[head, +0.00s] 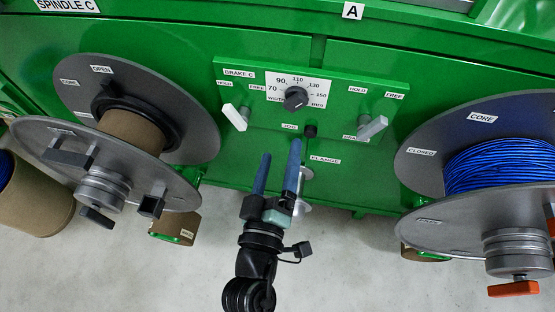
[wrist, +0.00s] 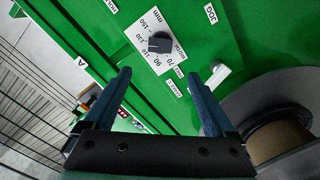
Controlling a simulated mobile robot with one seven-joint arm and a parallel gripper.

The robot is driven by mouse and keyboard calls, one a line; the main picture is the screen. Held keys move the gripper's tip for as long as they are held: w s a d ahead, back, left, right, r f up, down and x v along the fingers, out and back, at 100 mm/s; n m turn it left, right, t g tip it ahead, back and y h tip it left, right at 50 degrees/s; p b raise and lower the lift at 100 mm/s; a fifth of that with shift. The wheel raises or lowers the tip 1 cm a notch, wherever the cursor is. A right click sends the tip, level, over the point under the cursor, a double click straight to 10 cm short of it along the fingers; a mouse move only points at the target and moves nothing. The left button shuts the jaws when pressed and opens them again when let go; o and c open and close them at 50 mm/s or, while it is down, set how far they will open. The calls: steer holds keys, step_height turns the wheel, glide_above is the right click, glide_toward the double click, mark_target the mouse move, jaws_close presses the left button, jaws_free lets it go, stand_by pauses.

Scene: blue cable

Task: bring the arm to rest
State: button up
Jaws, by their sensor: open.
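My gripper (head: 277,168) is in the middle of the head view, in front of the green machine panel (head: 235,65). Its two blue fingers point up toward the panel, below the width dial (head: 297,97) and the black jog knob (head: 310,131). In the wrist view my gripper (wrist: 160,100) has its two fingers spread wide apart with nothing between them. The fingers look apart from the panel and its controls, though the exact gap is hard to tell. The width dial also shows in the wrist view (wrist: 159,42).
A reel with a brown core (head: 130,130) stands at left, and a reel of blue cable (head: 500,165) at right. A white brake lever (head: 234,117) and a grey lever (head: 371,128) stick out from the panel. The grey floor (head: 340,265) below is mostly clear.

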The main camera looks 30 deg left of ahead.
steer(key=shift+s+d, duration=0.1)
steer(key=shift+s, duration=0.3)
steer(key=w+d+r+m+t+h, duration=0.2)
steer(key=w+d+r+m, duration=0.1)
steer(key=r, duration=0.8)
steer(key=w+d+r+m+t+h, duration=0.2)
steer(key=w+d+r+m, duration=0.15)
steer(key=r, duration=0.65)
steer(key=w+d+r+m+t+h, duration=0.15)
steer(key=d+r+m, duration=0.25)
steer(key=r, duration=0.7)
steer(key=s+d+r+m+t, duration=0.1)
steer(key=s+r+t, duration=0.1)
steer(key=r, duration=0.7)
steer(key=s+d+r+m+t, duration=0.1)
steer(key=s+r, duration=0.3)
steer(key=r, duration=0.5)
steer(key=shift+s+d+r+m+t, duration=0.3)
steer(key=shift+s+d+m+t, duration=0.1)
steer(key=shift+t, duration=0.35)
steer(key=shift+y, duration=0.25)
step_height(320, 180, up, 27)
steer(key=p, duration=2.7)
steer(key=shift+a, duration=0.1)
steer(key=shift+c, duration=0.2)
